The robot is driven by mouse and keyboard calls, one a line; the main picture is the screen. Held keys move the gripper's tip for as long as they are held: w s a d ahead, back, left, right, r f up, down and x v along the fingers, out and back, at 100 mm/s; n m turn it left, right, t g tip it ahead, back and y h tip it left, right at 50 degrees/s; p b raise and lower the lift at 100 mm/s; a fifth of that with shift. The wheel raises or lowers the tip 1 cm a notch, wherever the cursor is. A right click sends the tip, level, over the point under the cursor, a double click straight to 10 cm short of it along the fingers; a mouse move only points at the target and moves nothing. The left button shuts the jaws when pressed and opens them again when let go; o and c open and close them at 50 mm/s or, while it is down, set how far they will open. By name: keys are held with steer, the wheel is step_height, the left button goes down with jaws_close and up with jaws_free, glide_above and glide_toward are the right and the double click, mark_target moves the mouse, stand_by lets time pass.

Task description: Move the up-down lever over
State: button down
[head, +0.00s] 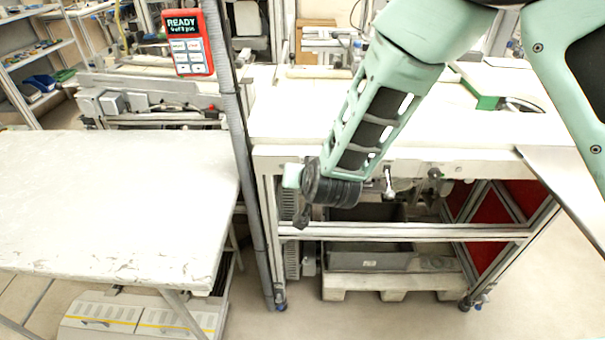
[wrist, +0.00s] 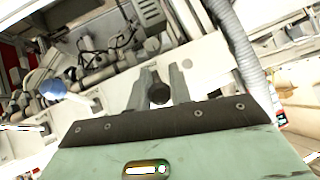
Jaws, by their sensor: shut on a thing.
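In the wrist view, my gripper (wrist: 159,85) has its two grey fingers closed around a dark round knob (wrist: 158,95), which I take to be the end of the up-down lever. The rest of the lever is hidden behind the fingers and the gripper body. In the head view, my arm reaches down to the front edge of the white machine table, and my gripper (head: 302,217) is small and dark at its end. The knob cannot be made out there.
A white table (head: 110,190) stands to the left. A grey vertical post (head: 240,150) carries a red panel (head: 187,43) reading READY and stands close beside my wrist. A metal handle (head: 389,183) hangs under the machine table edge (head: 470,165). A grey bin (head: 370,258) sits below.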

steer(key=c, duration=1.3)
jaws_free()
steer(key=shift+o, duration=0.2)
steer(key=v, duration=1.7)
steer(key=shift+s, duration=0.2)
steer(key=shift+d, duration=0.1)
steer(key=s+n+g+y, duration=0.2)
steer(key=s+n+g, duration=0.2)
steer(key=s+g, duration=0.3)
steer(key=s+d+r+n+g+h, duration=0.2)
steer(key=s+d+n+g+h, duration=0.1)
steer(key=s+d, duration=0.7)
steer(key=shift+n+h, duration=0.5)
steer(key=shift+h, duration=0.1)
